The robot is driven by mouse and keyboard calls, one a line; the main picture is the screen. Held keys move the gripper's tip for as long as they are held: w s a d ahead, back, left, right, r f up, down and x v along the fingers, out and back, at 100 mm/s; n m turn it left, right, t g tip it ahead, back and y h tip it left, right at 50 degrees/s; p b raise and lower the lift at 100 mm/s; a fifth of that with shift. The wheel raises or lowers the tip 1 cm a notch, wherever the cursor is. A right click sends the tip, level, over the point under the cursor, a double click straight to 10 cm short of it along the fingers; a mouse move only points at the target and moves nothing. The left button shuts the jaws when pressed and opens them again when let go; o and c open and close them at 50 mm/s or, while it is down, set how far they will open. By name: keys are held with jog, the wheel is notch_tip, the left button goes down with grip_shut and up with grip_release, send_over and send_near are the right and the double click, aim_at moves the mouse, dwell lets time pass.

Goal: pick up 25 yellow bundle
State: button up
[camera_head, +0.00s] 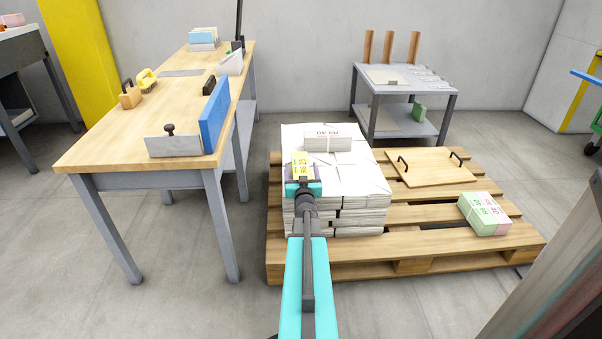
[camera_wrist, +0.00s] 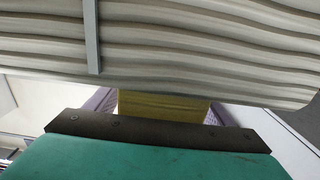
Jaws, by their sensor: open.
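A yellow piece with dark print (camera_head: 302,169), likely the yellow bundle or its top sheet, shows at the front left of the paper stack, just beyond my gripper. My gripper (camera_head: 304,184) is open and over the stack's front left part, hiding some of what lies below it. In the wrist view, a yellow surface (camera_wrist: 165,106) shows just beyond the dark edge of my gripper (camera_wrist: 155,132). Wavy cream paper edges (camera_wrist: 210,45) with a grey strap fill the top of that view. I cannot tell whether the gripper touches the yellow piece.
White wrapped bundles (camera_head: 362,215) are stacked on a wooden pallet (camera_head: 420,242); a white printed bundle (camera_head: 328,138) lies on top. A green and pink bundle (camera_head: 484,213) and a handled board (camera_head: 432,166) lie on the right. A workbench (camera_head: 120,150) stands left, a grey cart (camera_head: 405,90) behind.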

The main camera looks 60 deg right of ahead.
aim_at(301, 169)
jog(key=shift+c, duration=0.4)
jog(key=c, duration=1.6)
jog(key=shift+r, duration=0.15)
jog(key=shift+r+p, duration=2.35)
jog(key=shift+r, duration=2.55)
jog(key=shift+r, duration=0.15)
